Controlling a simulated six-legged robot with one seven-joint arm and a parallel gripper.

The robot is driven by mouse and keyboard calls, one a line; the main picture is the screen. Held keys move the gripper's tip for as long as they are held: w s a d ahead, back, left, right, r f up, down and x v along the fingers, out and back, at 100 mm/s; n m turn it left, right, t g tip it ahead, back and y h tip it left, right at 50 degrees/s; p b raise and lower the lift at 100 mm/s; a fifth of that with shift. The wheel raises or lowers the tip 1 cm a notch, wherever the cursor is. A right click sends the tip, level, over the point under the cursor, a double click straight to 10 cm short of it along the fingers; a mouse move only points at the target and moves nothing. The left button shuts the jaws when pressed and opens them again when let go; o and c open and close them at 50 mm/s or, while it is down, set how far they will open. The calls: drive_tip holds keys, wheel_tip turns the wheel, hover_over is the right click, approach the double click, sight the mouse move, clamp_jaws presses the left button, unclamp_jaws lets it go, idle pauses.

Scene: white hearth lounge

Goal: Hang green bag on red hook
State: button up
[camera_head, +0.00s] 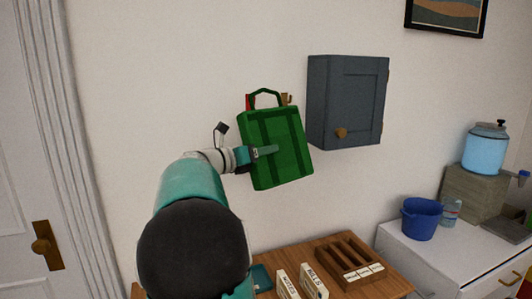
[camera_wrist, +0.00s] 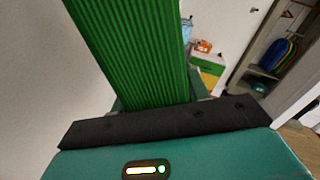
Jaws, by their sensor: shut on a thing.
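The green bag (camera_head: 283,155) hangs upright against the white wall in the head view, its handle loop at the top. My gripper (camera_head: 262,152) is at the bag's left side and shut on it. A red piece (camera_head: 250,102), which seems to be the red hook, shows behind the handle's left side. A brown hook-like piece (camera_head: 286,99) shows at the handle's right side. The bag hides most of both, and I cannot tell whether the handle is around the red hook. In the wrist view, the ribbed green side of the bag (camera_wrist: 130,45) fills the upper left.
A grey wall cabinet (camera_head: 345,103) is just right of the bag. A wooden table (camera_head: 265,262) below holds a wooden tray (camera_head: 350,280) and small boxes (camera_head: 314,280). A blue bucket (camera_head: 419,218) stands on a white counter (camera_head: 440,252) at right. A door (camera_head: 25,180) is at left.

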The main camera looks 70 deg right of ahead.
drive_tip(key=shift+w+d+f, duration=0.3)
drive_tip(key=shift+w+d, duration=0.25)
drive_tip(key=shift+w, duration=0.15)
drive_tip(key=shift+w+d+r, duration=0.1)
drive_tip(key=shift+w, duration=0.1)
drive_tip(key=w+d+f, duration=0.3)
drive_tip(key=w+d, duration=0.2)
drive_tip(key=shift+w+d+f, duration=0.25)
drive_tip(key=shift+d+f, duration=0.05)
drive_tip(key=shift+d, duration=0.1)
idle(0.4)
idle(0.5)
drive_tip(key=o, duration=1.2)
drive_tip(key=shift+o, duration=0.2)
